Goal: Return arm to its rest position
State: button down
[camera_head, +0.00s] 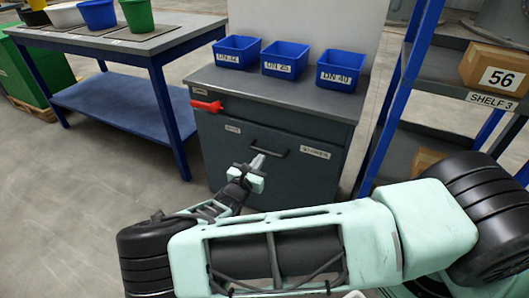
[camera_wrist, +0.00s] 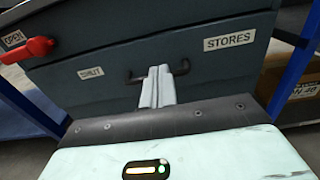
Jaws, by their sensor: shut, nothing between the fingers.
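My gripper (camera_head: 257,163) is shut and empty in front of the grey cabinet (camera_head: 222,172). In the head view its fingertips appear just left of the dark drawer handle (camera_head: 270,150). In the wrist view the closed fingers (camera_wrist: 157,87) point at the cabinet front, overlapping the middle of the handle (camera_wrist: 181,68). I cannot tell whether they touch it. The drawer labelled STORES (camera_wrist: 229,39) looks closed. My arm stretches across the lower part of the head view, bent toward the cabinet.
A red lever (camera_head: 206,106) sits on the cabinet's left. Blue bins (camera_head: 287,58) stand on its top. A blue-legged table (camera_head: 125,97) with buckets is at the left. A blue-framed shelf (camera_head: 400,85) with a box (camera_head: 495,72) is at the right. Floor at the lower left is clear.

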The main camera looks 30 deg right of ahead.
jog(key=s+a+r+m+g+y, duration=0.1)
jog(key=s+a+m+g+y, duration=0.15)
jog(key=s+m+g, duration=0.35)
jog(key=s+a+r+m+g+y, duration=0.2)
jog(key=s+a+m+g, duration=0.15)
jog(key=s, duration=0.55)
jog(key=s+a+r+m+g+y, duration=0.1)
jog(key=s+a+r+m+y, duration=0.35)
jog(key=s+r, duration=0.55)
jog(key=s+a+r+m+y, duration=0.3)
jog(key=s+a+r+y, duration=0.3)
jog(key=r, duration=0.6)
notch_tip(320, 180, up, 21)
jog(key=s+p, duration=0.1)
jog(key=p, duration=1.9)
jog(key=shift+s+d+m+p, duration=0.3)
jog(key=shift+d+p, duration=0.05)
jog(key=shift+p, duration=0.05)
